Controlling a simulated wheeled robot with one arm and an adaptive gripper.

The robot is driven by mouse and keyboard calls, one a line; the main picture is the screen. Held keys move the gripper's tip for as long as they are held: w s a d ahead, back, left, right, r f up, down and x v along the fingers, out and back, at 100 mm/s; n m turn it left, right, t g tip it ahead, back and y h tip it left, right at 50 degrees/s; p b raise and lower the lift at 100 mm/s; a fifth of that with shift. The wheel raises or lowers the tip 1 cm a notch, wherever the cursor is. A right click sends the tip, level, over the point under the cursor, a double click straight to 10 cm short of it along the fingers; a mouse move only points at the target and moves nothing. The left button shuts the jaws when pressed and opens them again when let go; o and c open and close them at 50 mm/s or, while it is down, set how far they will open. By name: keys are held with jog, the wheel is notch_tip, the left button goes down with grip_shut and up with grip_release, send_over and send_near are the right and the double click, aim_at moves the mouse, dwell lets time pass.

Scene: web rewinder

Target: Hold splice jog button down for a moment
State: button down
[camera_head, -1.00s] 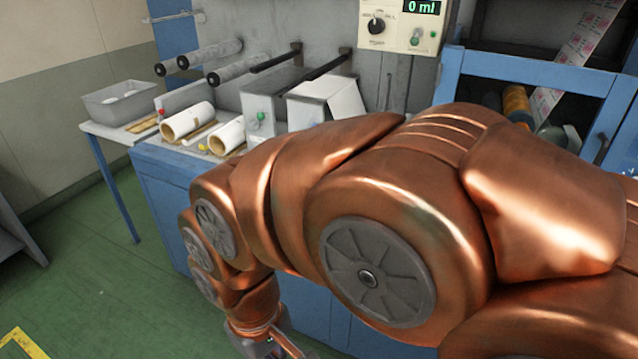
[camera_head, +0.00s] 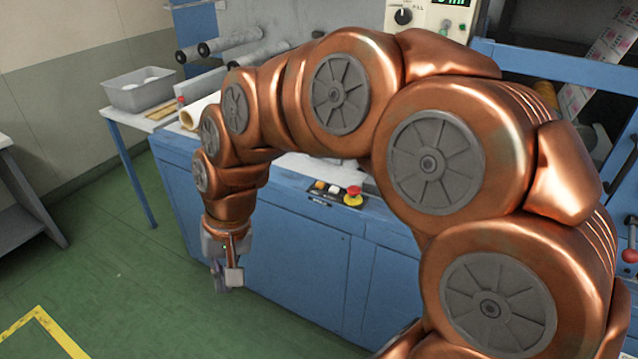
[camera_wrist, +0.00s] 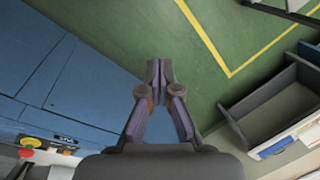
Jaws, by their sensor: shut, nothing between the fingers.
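A small black button panel (camera_head: 322,198) sits on the front edge of the blue cabinet, with white and orange buttons and a red mushroom button (camera_head: 353,193) on a yellow base. The labels are too small to read, so I cannot tell which button is the splice jog. My gripper (camera_head: 228,284) hangs pointing down in front of the cabinet, left of and lower than the panel, touching nothing. In the wrist view its fingers (camera_wrist: 160,66) are together, empty, over green floor.
The blue cabinet (camera_head: 290,255) stands close behind my gripper. A side table with a grey bin (camera_head: 140,92) is at the left. A grey open-topped unit (camera_wrist: 275,105) is at the right in the wrist view. Green floor with a yellow line (camera_head: 45,318) is clear.

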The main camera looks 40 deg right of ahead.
jog(key=w+d+r+m+t+y, duration=0.1)
jog(key=w+d+m+t, duration=0.2)
jog(key=w+d+m, duration=0.6)
jog(key=w+d+r+m+t+y, duration=0.1)
jog(key=w+d+r+m+t, duration=0.1)
jog(key=w+d, duration=0.75)
jog(key=w+d+f+m+t+h, duration=0.1)
jog(key=d+m, duration=0.3)
jog(key=d, duration=0.5)
jog(key=w+d+f+m+t+h, duration=0.1)
jog(key=d+f+m+h, duration=0.1)
jog(key=d, duration=0.7)
jog(key=w+d+f+m+t+h+p, duration=0.1)
jog(key=d+f+m, duration=0.3)
jog(key=d, duration=0.4)
jog(key=shift+w+d+m+h, duration=0.3)
jog(key=shift+d+m+h, duration=0.1)
jog(key=shift+m, duration=0.5)
jog(key=b, duration=0.4)
send_over(321, 185)
notch_tip(321, 185, down, 6)
jog(key=shift+d+f, duration=0.1)
jog(key=shift+f, duration=1.25)
jog(key=shift+f, duration=0.1)
